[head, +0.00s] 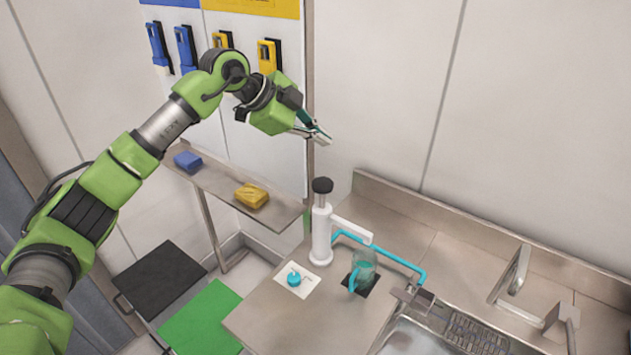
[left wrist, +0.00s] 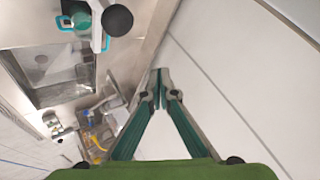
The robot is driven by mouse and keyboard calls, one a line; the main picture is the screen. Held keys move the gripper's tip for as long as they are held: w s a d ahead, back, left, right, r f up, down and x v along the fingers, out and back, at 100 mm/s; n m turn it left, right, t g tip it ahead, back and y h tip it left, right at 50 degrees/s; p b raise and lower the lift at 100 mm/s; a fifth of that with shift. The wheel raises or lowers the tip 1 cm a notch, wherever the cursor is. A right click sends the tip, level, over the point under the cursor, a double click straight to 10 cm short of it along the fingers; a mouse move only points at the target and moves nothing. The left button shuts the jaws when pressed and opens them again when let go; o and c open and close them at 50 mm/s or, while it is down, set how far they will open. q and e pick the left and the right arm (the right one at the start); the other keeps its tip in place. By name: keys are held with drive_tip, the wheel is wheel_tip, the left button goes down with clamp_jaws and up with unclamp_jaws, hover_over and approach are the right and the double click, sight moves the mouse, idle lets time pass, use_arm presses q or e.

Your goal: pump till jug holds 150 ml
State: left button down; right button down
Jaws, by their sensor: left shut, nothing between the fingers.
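The white hand pump (head: 321,238) stands upright on the steel counter, its black knob (head: 322,185) raised on a metal rod. The knob also shows in the left wrist view (left wrist: 117,20). The clear jug (head: 365,263) with a teal handle stands on a black pad below the spout's end (head: 364,236). Teal colour shows inside it, but its level and any marks are too small to read. My left gripper (head: 325,137) is shut and empty, above the pump and apart from the knob. Its closed fingertips show in the left wrist view (left wrist: 160,72). My right gripper is out of view.
A teal pipe (head: 400,263) runs behind the jug. A white card with a teal picture (head: 310,287) lies left of it. A sink (head: 410,340) and tap (head: 519,270) are at right. A shelf (head: 222,184) holds a blue and a yellow block.

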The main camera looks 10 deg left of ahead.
sight(316, 186)
use_arm(q)
drive_tip(key=shift+f, duration=0.1)
wheel_tip(316, 186, down, 8)
drive_tip(key=b, duration=0.5)
drive_tip(key=shift+b, duration=0.35)
drive_tip(key=shift+f, duration=0.4)
idle(0.9)
drive_tip(key=shift+f+b, duration=0.3)
drive_tip(key=shift+f, duration=0.05)
drive_tip(key=shift+s+f+b, duration=0.1)
drive_tip(key=shift+f+b, duration=1.15)
drive_tip(key=shift+f, duration=1.05)
idle(1.5)
idle(0.3)
drive_tip(key=shift+r+p, duration=1.9)
drive_tip(key=shift+r, duration=0.75)
